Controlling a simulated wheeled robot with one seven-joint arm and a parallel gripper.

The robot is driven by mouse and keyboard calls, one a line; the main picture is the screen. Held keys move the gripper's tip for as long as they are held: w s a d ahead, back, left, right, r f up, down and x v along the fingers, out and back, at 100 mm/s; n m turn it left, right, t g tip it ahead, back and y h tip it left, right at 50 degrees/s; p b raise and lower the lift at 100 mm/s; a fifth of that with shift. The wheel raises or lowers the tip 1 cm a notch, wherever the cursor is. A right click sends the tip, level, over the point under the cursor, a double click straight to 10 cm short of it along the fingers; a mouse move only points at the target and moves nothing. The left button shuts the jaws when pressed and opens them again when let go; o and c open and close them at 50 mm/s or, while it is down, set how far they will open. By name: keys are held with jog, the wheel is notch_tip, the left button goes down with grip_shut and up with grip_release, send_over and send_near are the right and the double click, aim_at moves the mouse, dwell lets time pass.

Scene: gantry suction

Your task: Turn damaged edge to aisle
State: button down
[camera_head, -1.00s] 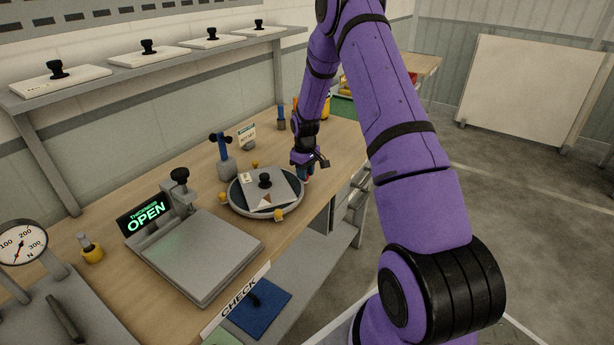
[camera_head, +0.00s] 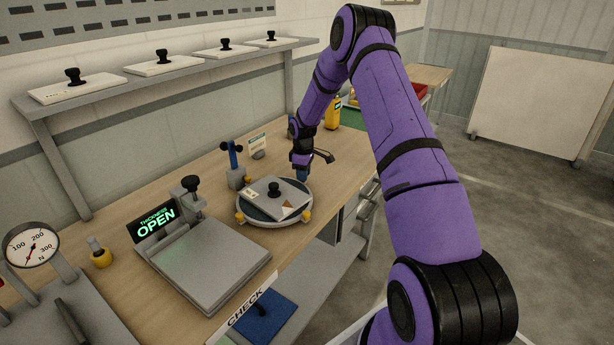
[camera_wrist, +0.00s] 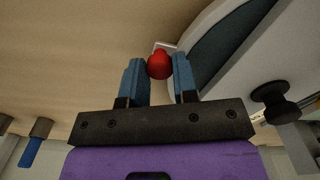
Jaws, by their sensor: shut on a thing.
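The round turntable (camera_head: 247,221) stands on the bench with a grey square plate (camera_head: 270,186) lying on it. The plate has a black knob (camera_head: 274,189) in its middle. A brown triangular mark (camera_head: 288,208), which looks like the damage, is at its front right edge. My gripper (camera_head: 302,176) is at the turntable's back right rim. In the wrist view, its blue fingers (camera_wrist: 159,75) are shut on a red knob (camera_wrist: 159,65), which sits on a pale bracket at the turntable's rim. Part of the knob is hidden between the fingers.
Yellow knobs (camera_head: 305,215) stand around the turntable. A thickness gauge reading OPEN (camera_head: 156,222) and its grey platform (camera_head: 208,258) are at front left. A blue clamp post (camera_head: 234,156) stands behind the turntable. The aisle floor (camera_head: 520,200) is open at right.

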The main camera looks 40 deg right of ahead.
jog(key=shift+w+a+n, duration=0.25)
jog(key=shift+w+n, duration=0.35)
jog(key=shift+w, duration=0.2)
jog(key=c, duration=0.9)
grip_release()
notch_tip(320, 180, up, 11)
jog(key=shift+f, duration=0.1)
